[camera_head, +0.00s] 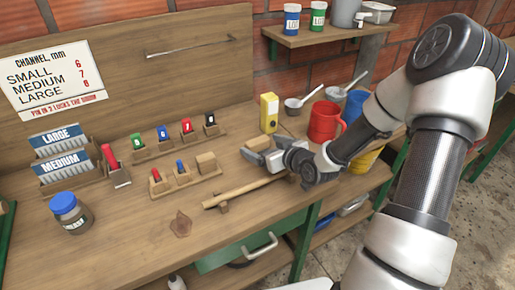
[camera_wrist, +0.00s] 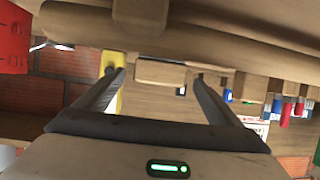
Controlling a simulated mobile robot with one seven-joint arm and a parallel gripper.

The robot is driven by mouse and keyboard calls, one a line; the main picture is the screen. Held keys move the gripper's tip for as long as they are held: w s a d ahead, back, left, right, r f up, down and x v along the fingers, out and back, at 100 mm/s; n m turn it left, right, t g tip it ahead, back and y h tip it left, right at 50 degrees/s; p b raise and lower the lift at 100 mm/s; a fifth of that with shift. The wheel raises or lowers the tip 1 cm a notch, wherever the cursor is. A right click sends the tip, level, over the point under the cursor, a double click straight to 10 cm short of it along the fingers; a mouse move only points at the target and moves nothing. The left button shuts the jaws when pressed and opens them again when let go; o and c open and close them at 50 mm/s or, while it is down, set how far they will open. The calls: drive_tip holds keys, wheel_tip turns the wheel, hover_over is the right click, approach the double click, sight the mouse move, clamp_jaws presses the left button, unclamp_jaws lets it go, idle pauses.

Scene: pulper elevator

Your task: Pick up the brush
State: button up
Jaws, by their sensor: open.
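A long pale wooden handle (camera_head: 245,190) lies across the bench in the head view, propped on a small wooden block. I take it for the brush. Its right end runs under my gripper and no bristles show. My gripper (camera_head: 268,155) is above and behind the handle, pointing left, with nothing held. In the wrist view my gripper (camera_wrist: 160,82) has its two dark fingers spread apart. A small wooden block (camera_wrist: 160,73) shows beyond the gap between the fingertips. I cannot tell whether the brush shows there.
Racks of coloured markers (camera_head: 180,140) stand behind, left of my gripper. A yellow box (camera_head: 269,112), a red mug (camera_head: 325,121) and ladles stand at the back right. A blue-lidded jar (camera_head: 70,212) is at the left. The bench front is mostly clear.

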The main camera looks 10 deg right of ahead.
sight(260, 144)
drive_tip(key=x, duration=0.4)
drive_tip(key=shift+d+f, duration=0.1)
drive_tip(key=c, duration=1.2)
wheel_tip(260, 144, up, 10)
drive_tip(key=shift+r+p, duration=0.1)
drive_tip(key=shift+p, duration=0.75)
